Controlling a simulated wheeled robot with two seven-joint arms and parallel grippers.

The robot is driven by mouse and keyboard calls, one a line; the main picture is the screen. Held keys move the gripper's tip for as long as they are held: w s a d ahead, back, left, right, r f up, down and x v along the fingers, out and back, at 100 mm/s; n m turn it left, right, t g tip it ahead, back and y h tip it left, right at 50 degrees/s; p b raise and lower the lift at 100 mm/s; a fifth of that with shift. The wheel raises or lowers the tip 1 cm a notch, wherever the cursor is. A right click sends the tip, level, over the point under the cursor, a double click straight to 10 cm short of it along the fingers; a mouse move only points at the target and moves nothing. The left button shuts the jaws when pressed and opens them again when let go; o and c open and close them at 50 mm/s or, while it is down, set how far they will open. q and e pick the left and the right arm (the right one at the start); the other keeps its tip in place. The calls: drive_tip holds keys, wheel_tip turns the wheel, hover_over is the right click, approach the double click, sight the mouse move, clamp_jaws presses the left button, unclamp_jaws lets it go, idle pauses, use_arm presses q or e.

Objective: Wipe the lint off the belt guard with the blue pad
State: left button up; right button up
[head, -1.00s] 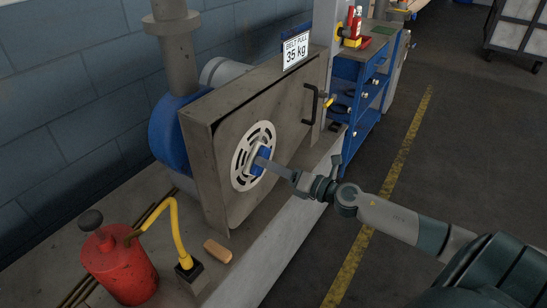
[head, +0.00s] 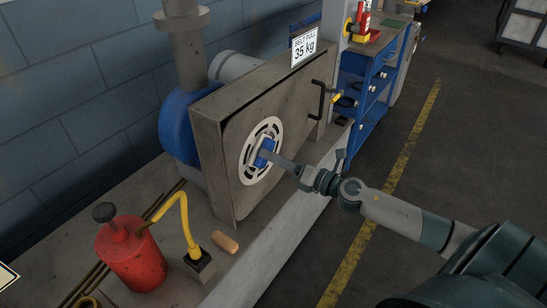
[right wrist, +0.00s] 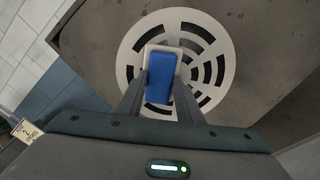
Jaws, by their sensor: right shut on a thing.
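The belt guard (head: 290,118) is a grey box-like cover with a round white slotted vent (head: 247,172) on its face and a black handle (head: 318,98). My right gripper (head: 272,158) is shut on the blue pad (head: 266,148) in front of the vent. In the right wrist view, the blue pad (right wrist: 160,88), with a pale edge, sits between the fingers and covers part of the vent (right wrist: 213,62). I cannot tell whether it touches the vent. No lint can be made out. My left gripper is out of view.
A blue shelf cart (head: 372,90) stands beyond the guard. The dark floor (head: 440,155) at right is clear.

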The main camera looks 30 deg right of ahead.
drive_tip(key=shift+r, duration=0.4)
drive_tip(key=shift+d+f, duration=0.1)
drive_tip(key=shift+d, duration=0.05)
drive_tip(key=shift+w+d+b, duration=0.4)
drive_tip(key=shift+d+b, duration=0.15)
drive_tip(key=shift+d, duration=0.2)
drive_tip(key=shift+w+d+b, duration=0.25)
drive_tip(key=shift+d+b, duration=0.05)
drive_tip(key=shift+d, duration=0.3)
drive_tip(key=shift+w+d+b, duration=0.25)
drive_tip(key=shift+d+b, duration=0.05)
drive_tip(key=shift+d, duration=0.3)
